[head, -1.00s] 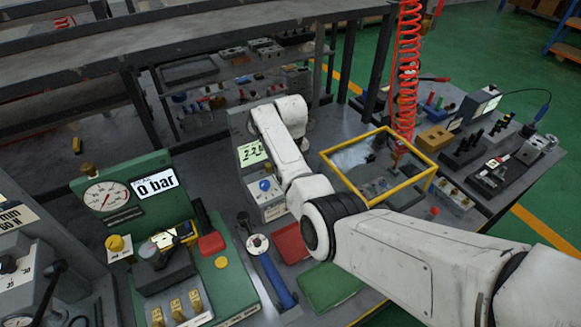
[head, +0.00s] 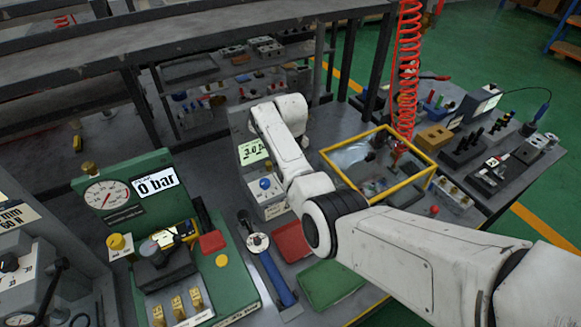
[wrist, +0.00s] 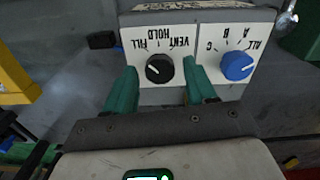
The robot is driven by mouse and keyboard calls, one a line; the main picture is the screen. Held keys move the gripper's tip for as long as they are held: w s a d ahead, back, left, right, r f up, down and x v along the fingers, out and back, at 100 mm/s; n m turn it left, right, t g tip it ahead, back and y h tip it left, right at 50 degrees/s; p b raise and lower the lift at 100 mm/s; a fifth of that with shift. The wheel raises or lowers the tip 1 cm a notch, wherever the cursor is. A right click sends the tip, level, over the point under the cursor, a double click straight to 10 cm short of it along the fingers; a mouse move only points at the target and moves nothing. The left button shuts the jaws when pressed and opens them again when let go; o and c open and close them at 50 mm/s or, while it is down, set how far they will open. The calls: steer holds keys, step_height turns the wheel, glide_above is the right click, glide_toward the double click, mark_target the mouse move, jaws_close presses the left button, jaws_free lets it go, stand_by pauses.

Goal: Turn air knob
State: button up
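In the wrist view, a black knob (wrist: 159,69) sits on a white panel marked FILL, HOLD and VENT, with the print upside down. Its white pointer line slants to the left, toward the FILL side. A blue knob (wrist: 237,65) marked ALL, A, B, C is to its right; a blue knob (head: 265,184) also shows on the box in the head view. My gripper (wrist: 159,66) has its green fingers apart, one on each side of the black knob, with visible gaps. In the head view my arm hides the fingers and black knob.
A green display (head: 252,152) stands on the box. A yellow-framed tray (head: 431,178) and a red coiled hose (head: 406,75) are at right. A blue-handled tool (head: 276,277) lies in front.

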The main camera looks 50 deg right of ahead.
steer(key=shift+o, duration=0.2)
step_height(320, 180, up, 11)
steer(key=b, duration=0.1)
steer(key=shift+f, duration=0.15)
stand_by(0.3)
stand_by(0.4)
steer(key=s+a+f+t+h, duration=0.1)
steer(key=s+a+f+t, duration=0.2)
steer(key=s+a+f, duration=0.75)
steer(key=s+a+r+n+t+y, duration=0.1)
steer(key=s+a, duration=0.3)
steer(key=s, duration=0.3)
steer(key=s+a+r+n+t, duration=0.1)
steer(key=s+a, duration=0.4)
steer(key=s, duration=0.2)
steer(key=s+f+g+b, duration=0.1)
steer(key=s+f, duration=0.2)
steer(key=s+d+f+g+b, duration=0.1)
steer(key=s+f, duration=0.2)
steer(key=s, duration=0.1)
steer(key=s+f+m+g+b, duration=0.1)
steer(key=s+f, duration=0.2)
steer(key=s, duration=0.1)
steer(key=shift+d+f+g+b, duration=0.15)
steer(key=shift+d+g+b, duration=0.2)
steer(key=shift+g, duration=0.05)
steer(key=shift+s, duration=0.1)
